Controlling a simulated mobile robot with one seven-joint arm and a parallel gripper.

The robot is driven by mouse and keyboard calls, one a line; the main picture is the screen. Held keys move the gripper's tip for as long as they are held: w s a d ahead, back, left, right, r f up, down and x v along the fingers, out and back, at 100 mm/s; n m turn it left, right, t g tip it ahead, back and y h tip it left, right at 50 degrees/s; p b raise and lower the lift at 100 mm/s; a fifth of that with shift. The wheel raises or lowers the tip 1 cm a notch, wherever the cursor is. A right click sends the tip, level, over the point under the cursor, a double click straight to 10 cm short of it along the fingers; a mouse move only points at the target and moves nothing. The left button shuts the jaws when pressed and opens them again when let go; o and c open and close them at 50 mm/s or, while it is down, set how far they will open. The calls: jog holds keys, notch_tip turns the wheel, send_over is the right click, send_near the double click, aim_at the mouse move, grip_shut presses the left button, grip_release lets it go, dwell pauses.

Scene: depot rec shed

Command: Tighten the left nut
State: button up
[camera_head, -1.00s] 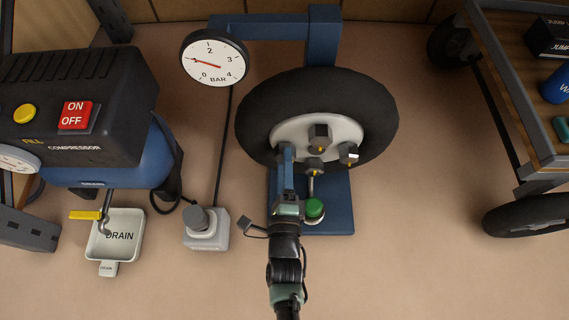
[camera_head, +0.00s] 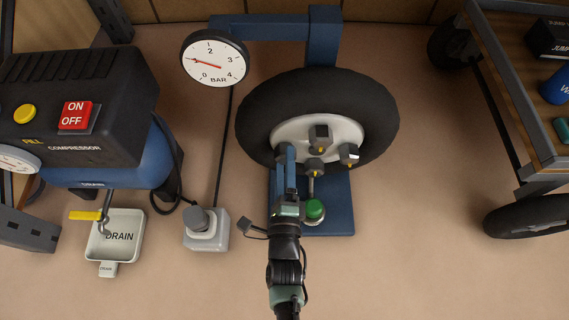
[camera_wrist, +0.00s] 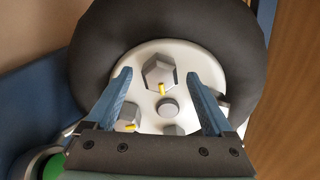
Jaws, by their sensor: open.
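The wheel (camera_head: 380,110) has a black tyre and a pale hub plate (camera_head: 290,130) with several dark hex nuts. In the head view, the top nut (camera_head: 320,136), right nut (camera_head: 349,154) and lower nut (camera_head: 315,167) show. My gripper (camera_head: 286,150) covers the left part of the hub, hiding the left nut there. In the wrist view, a grey hex nut with a yellow mark (camera_wrist: 160,72), seemingly the left one, lies between the open blue fingers of my gripper (camera_wrist: 159,76). Gaps show on both sides; its depth relative to the fingertips is unclear.
A green button (camera_head: 314,209) stands on the blue stand base (camera_head: 340,215), close right of my gripper. A pressure gauge (camera_head: 214,58), grey box (camera_head: 206,232), compressor (camera_head: 80,110) and drain tray (camera_head: 120,236) are left. A cart (camera_head: 510,90) stands right; floor between is clear.

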jog(key=s+p, duration=0.6)
jog(key=s, duration=0.7)
